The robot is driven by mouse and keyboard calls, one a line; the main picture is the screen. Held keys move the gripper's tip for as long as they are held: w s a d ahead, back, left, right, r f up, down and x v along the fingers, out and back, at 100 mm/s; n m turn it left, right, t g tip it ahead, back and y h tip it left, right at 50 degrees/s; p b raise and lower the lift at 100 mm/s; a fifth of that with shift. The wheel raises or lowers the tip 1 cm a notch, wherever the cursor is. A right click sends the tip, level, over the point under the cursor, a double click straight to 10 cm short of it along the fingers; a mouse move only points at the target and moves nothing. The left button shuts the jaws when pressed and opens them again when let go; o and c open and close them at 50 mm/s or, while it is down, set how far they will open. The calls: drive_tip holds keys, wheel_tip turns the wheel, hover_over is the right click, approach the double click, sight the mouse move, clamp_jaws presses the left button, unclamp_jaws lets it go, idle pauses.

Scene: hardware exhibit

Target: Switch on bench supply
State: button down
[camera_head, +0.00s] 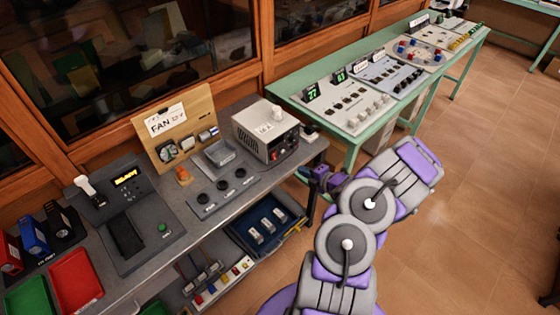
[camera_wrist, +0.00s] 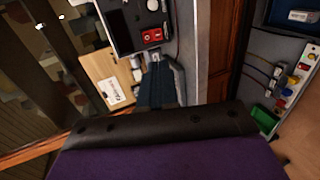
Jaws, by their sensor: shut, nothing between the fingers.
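The bench supply (camera_head: 265,132) is a grey box with a vented side, standing at the right end of the grey bench. Its dark front panel carries red and black parts too small to tell apart. In the wrist view, what looks like its panel (camera_wrist: 127,30) is at the top, with a red switch (camera_wrist: 152,36) and pale knobs. My gripper (camera_head: 312,172) is just in front of the bench's right end, below the supply's front. In the wrist view, my gripper (camera_wrist: 157,62) is shut and empty, its tips below the red switch. I cannot tell whether they touch anything.
A wooden FAN board (camera_head: 177,128) stands left of the supply. A blue tray (camera_head: 290,232) sits on the lower shelf. A green table (camera_head: 285,84) with instrument panels stands to the right. The floor (camera_head: 470,200) right of my arm is clear.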

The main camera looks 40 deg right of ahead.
sight(275, 159)
drive_tip(key=b+x, duration=0.2)
drive_tip(key=x, duration=1)
drive_tip(key=shift+w+a+f+b, duration=0.1)
drive_tip(key=shift+w+f+b, duration=0.1)
drive_tip(key=shift+w+b, duration=0.15)
drive_tip(key=shift+w+f, duration=0.15)
drive_tip(key=shift+w, duration=0.45)
drive_tip(key=shift+w+a+f+t+b, duration=0.1)
drive_tip(key=shift+w+f+t+b, duration=0.15)
drive_tip(key=shift+b, duration=0.25)
drive_tip(key=shift+s+r, duration=0.1)
drive_tip(key=shift+r, duration=0.15)
drive_tip(key=shift+s, duration=0.15)
